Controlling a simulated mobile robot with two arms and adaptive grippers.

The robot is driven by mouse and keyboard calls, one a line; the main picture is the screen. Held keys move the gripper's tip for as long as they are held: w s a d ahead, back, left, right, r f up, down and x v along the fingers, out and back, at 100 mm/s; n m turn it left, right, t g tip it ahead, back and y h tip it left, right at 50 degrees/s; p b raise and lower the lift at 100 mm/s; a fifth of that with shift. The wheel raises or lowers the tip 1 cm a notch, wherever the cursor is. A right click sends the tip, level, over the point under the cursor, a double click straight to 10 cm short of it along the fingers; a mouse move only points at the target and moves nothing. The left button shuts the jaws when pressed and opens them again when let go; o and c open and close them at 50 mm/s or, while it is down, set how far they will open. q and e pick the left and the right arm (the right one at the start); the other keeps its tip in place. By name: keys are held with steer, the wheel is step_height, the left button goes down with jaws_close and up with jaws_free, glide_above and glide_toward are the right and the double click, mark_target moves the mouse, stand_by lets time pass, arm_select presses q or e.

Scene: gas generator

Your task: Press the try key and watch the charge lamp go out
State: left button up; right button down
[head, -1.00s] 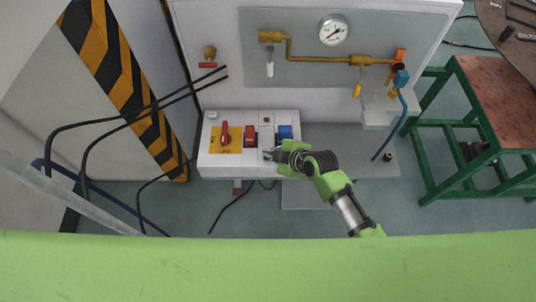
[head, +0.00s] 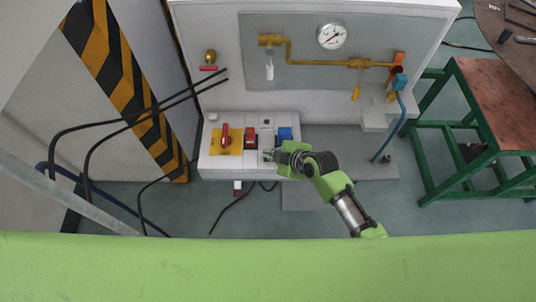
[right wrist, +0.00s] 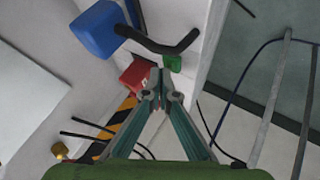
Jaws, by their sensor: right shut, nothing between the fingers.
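A white control box (head: 208,160) stands low against the panel. It carries a red rotary switch (head: 225,134) on a yellow plate, a red block (head: 251,137) and a blue block (head: 284,133). A small dark round spot, perhaps the charge lamp (head: 266,122), sits between the blocks; I cannot tell whether it is lit. My right gripper (head: 267,155) is shut and empty at the box's front. In the right wrist view its fingertips (right wrist: 160,80) meet beside the red block (right wrist: 138,76), with a small green key (right wrist: 172,62) just beyond; contact is unclear. My left gripper is not in view.
Black cables (head: 120,123) hang left of the box. A brass pipe (head: 325,61) and gauge (head: 332,36) are on the panel above. A blue hose (head: 388,143) hangs at right, near a green-framed table (head: 488,103). A black bent bar (right wrist: 160,46) shows in the right wrist view.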

steer(key=shift+r, duration=0.35)
step_height(320, 180, up, 5)
steer(key=p, duration=0.5)
stand_by(0.3)
stand_by(0.5)
